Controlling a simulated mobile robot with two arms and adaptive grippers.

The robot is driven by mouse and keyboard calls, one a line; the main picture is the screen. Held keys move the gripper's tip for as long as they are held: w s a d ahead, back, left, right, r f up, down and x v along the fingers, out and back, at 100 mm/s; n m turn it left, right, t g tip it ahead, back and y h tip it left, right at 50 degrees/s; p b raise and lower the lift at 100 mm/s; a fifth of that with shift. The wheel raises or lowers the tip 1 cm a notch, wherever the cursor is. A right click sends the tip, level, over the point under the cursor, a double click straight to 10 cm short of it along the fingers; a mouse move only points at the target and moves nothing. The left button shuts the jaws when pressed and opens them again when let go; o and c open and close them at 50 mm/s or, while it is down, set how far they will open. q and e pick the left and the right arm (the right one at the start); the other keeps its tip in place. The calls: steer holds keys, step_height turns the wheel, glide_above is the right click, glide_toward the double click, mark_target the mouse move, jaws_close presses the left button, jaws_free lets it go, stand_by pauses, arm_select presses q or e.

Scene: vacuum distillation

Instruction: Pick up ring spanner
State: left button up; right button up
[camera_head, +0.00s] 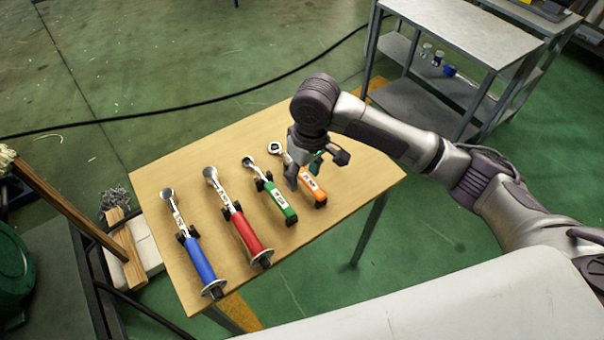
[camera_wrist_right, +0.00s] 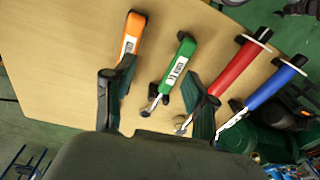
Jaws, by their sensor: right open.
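Four wrench-like tools lie side by side on a wooden table (camera_head: 180,262): blue (camera_head: 200,259), red (camera_head: 246,234), green (camera_head: 280,202) and orange (camera_head: 312,189). The orange tool's pale head looks ring-like or forked; I cannot tell for sure which tool is the ring spanner. My right gripper (camera_head: 316,168) is open and empty above the orange tool, partly hiding it. In the wrist view, the green tool (camera_wrist_right: 176,68) lies between the spread fingers of the right gripper (camera_wrist_right: 155,108), and the orange tool (camera_wrist_right: 131,38) is nearer the left finger. My left gripper is not in view.
A grey metal cart (camera_head: 462,28) with small bottles on its lower shelf stands behind at the right. A black cable (camera_head: 180,106) crosses the green floor behind the table. Wooden pieces (camera_head: 128,255) lie to the left. The table's far left part is bare.

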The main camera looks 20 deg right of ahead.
steer(key=w+d+r+m+h, duration=0.1)
steer(key=w+d+r, duration=0.2)
steer(key=d, duration=0.1)
glide_above(312, 184)
steer(key=f, duration=0.7)
steer(key=shift+s+d+f, duration=0.15)
steer(key=shift+d+f, duration=0.15)
steer(key=shift+a+f+p, duration=0.15)
steer(key=shift+f+p, duration=0.15)
steer(key=shift+f, duration=1.15)
steer(key=shift+a+f+p, duration=0.1)
steer(key=shift+f+p, duration=0.2)
steer(key=shift+f, duration=1.1)
jaws_close()
steer(key=shift+w+r, duration=0.1)
steer(key=shift+w, duration=0.1)
